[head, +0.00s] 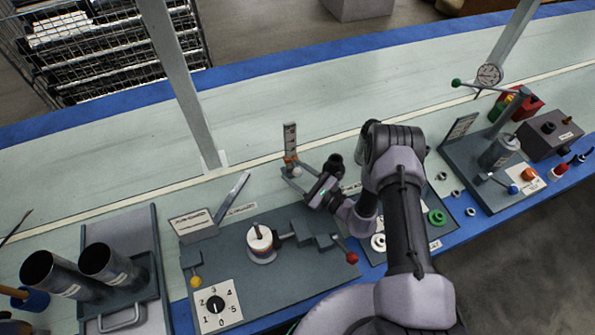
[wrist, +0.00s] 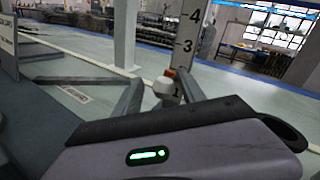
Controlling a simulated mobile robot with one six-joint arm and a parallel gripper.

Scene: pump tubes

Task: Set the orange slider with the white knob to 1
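The upright scale post (head: 290,138) stands near the back of the grey panel. In the wrist view the scale (wrist: 188,45) shows 4 and 3 above the slider and a partly covered 1 below. The orange slider (wrist: 169,72) sits between the 3 and the 1, where no 2 shows. Its white knob (wrist: 164,87) faces me; it also shows in the head view (head: 296,171). My gripper (head: 297,174) is open, its two fingers (wrist: 160,86) on either side of the knob, with a visible gap on the left. Contact on the right is unclear.
The panel also carries a white round part (head: 261,242), a red-ended lever (head: 351,258) and a numbered dial (head: 215,304). Two dark cylinders (head: 101,262) stand at left. A vertical frame post (head: 185,88) rises behind. The bench behind the scale is clear.

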